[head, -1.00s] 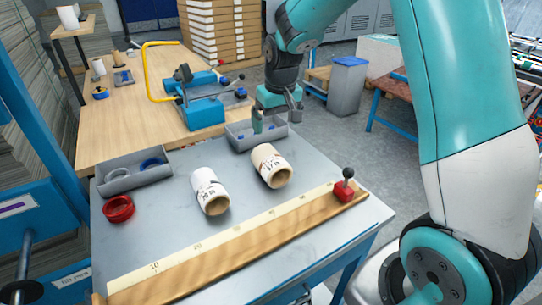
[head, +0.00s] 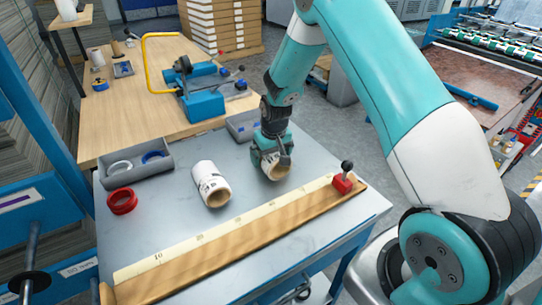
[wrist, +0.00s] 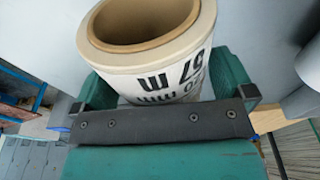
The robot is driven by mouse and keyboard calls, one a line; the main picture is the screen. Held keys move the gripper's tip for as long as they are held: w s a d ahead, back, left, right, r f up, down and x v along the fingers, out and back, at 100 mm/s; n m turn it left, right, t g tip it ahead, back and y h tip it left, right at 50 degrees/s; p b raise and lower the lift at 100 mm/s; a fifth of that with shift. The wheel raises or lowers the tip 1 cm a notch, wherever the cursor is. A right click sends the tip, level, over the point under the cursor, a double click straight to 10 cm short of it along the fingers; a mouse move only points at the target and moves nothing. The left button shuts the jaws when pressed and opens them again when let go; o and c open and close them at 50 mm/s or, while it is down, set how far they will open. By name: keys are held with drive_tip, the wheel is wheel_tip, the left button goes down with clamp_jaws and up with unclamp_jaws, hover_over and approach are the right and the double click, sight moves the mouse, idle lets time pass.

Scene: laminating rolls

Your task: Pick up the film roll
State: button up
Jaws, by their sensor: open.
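Two white printed film rolls with brown cores lie on the grey table. The right-hand film roll (head: 277,171) is partly hidden by my gripper (head: 271,151), which has come down over it from above. In the wrist view this roll (wrist: 150,60) sits between my two teal fingers, with its open core facing up in the picture and dark print on its side. My jaws are open, one finger on each side of the roll; I cannot tell whether either touches it. The left-hand film roll (head: 211,186) lies apart, to the left of my gripper.
A wooden ruler strip (head: 230,237) with a red block and black knob (head: 343,178) runs along the front. Grey bins (head: 135,172) and a red ring (head: 122,201) are at left. Another grey bin (head: 242,124) stands just behind my gripper. Table is clear between rolls and ruler.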

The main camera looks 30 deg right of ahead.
drive_tip(key=shift+f, duration=0.25)
drive_tip(key=c, duration=1)
drive_tip(key=shift+r, duration=0.1)
wheel_tip(320, 180, up, 20)
drive_tip(key=b, duration=0.1)
